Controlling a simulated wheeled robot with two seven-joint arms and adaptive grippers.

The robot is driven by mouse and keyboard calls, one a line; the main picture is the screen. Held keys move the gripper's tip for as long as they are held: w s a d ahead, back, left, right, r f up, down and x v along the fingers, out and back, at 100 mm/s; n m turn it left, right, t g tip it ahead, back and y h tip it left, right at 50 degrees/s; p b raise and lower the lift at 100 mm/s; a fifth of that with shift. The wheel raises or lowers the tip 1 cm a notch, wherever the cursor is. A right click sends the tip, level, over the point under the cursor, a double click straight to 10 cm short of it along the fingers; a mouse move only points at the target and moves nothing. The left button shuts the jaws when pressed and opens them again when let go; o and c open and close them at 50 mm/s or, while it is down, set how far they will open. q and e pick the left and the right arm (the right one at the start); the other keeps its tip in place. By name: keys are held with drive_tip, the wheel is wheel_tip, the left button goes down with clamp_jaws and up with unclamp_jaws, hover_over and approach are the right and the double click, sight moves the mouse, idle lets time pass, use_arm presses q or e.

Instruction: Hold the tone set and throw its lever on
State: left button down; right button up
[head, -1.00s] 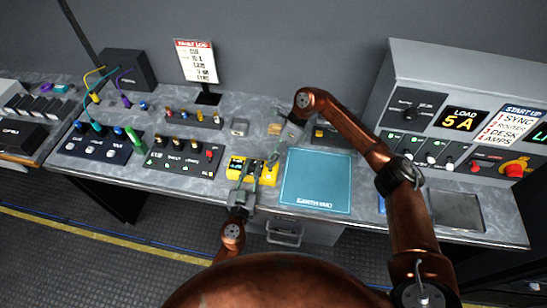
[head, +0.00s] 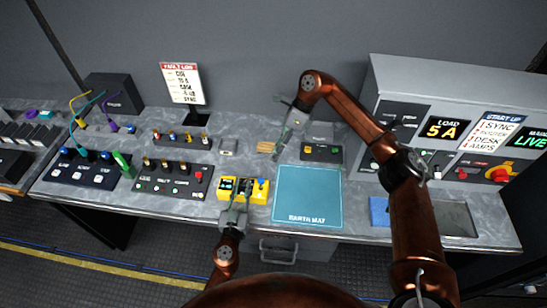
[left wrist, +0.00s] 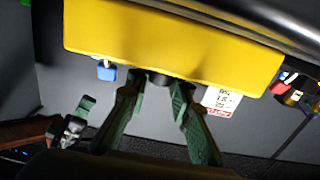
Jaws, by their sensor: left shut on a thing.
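The tone set is a yellow box (head: 259,196) at the front edge of the bench, left of the earth mat. Its blue-tipped lever (head: 261,184) is on its right part; whether it is on I cannot tell. In the left wrist view the yellow body (left wrist: 170,45) fills the top, with the blue lever tip (left wrist: 106,71) below it. My left gripper (head: 236,203) is shut on the tone set at its near side; the gripped part is mostly hidden. My right gripper (head: 279,122) is open and empty, above the bench behind the tone set and apart from it.
The blue earth mat (head: 308,196) lies right of the tone set. A switch panel (head: 172,181) with a red switch is close on its left. A grey console (head: 440,90) stands at right.

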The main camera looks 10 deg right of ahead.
idle(0.3)
use_arm(q)
drive_tip(key=c, duration=1.6)
unclamp_jaws()
